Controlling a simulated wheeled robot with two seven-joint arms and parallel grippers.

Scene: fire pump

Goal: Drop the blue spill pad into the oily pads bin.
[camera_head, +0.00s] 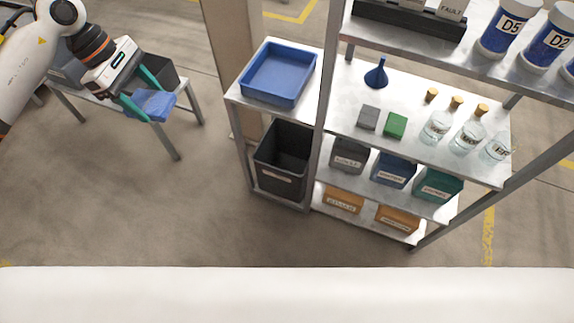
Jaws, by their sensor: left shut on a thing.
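My left gripper (140,103), with teal fingers, comes in from the upper left and is shut on the blue spill pad (155,106). The pad hangs crumpled between the fingers, in front of and above the small metal table (197,108) in the picture. A black open bin (283,160) with a small label stands low in the shelf unit, under the blue tray. A dark grey container (162,71) is partly hidden behind my gripper on the small table. The labels are too small to read, so I cannot tell which one is the oily pads bin. My right gripper is not in view.
A blue tray (279,74) sits on the shelf unit above the black bin. The shelves hold a blue funnel (376,74), glass bottles (437,128), grey and green blocks and several labelled bins. A post (319,110) stands beside the black bin. Open floor (195,195) lies between table and shelf.

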